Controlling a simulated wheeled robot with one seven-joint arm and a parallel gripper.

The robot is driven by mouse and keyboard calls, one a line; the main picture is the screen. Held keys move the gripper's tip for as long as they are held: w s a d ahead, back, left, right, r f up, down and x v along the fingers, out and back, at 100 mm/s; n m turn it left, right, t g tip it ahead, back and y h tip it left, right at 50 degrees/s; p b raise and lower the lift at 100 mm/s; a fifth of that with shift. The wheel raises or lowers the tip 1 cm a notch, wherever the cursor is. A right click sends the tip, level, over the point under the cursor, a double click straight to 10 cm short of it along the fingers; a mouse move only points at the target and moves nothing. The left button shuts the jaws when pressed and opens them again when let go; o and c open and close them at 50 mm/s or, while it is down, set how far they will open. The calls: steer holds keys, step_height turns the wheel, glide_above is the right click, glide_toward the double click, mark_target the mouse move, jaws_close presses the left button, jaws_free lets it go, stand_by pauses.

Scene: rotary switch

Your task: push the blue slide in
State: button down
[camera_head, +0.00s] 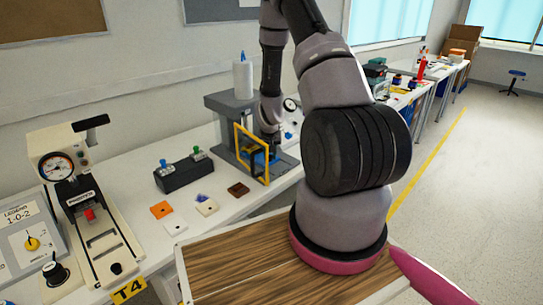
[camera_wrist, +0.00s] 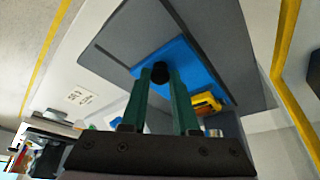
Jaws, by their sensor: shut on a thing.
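The blue slide (camera_wrist: 203,73) is a flat blue plate on a grey base (camera_wrist: 120,64) in the wrist view. A black knob (camera_wrist: 160,71) stands up from it. My gripper (camera_wrist: 161,80) has two green fingers, shut on the knob from either side. In the head view, a bit of the blue slide (camera_head: 259,158) shows behind a yellow frame (camera_head: 238,147) on the grey device (camera_head: 226,126). My fingertips are hidden there by my arm and the frame.
Left of the device stand a dark box with two toggle levers (camera_head: 184,170) and a press with a gauge (camera_head: 88,205). Small orange, white and brown tiles lie in front. The upright yellow frame is close beside my gripper. Open floor lies to the right.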

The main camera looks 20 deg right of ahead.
steer(key=shift+w+a, duration=0.3)
steer(key=shift+w, duration=0.5)
steer(key=shift+w+a, duration=0.25)
steer(key=shift+w, duration=0.55)
steer(key=c, duration=0.7)
jaws_free()
steer(key=shift+w+a, duration=0.1)
steer(key=shift+o, duration=0.2)
steer(key=v, duration=1.1)
steer(key=shift+f, duration=0.1)
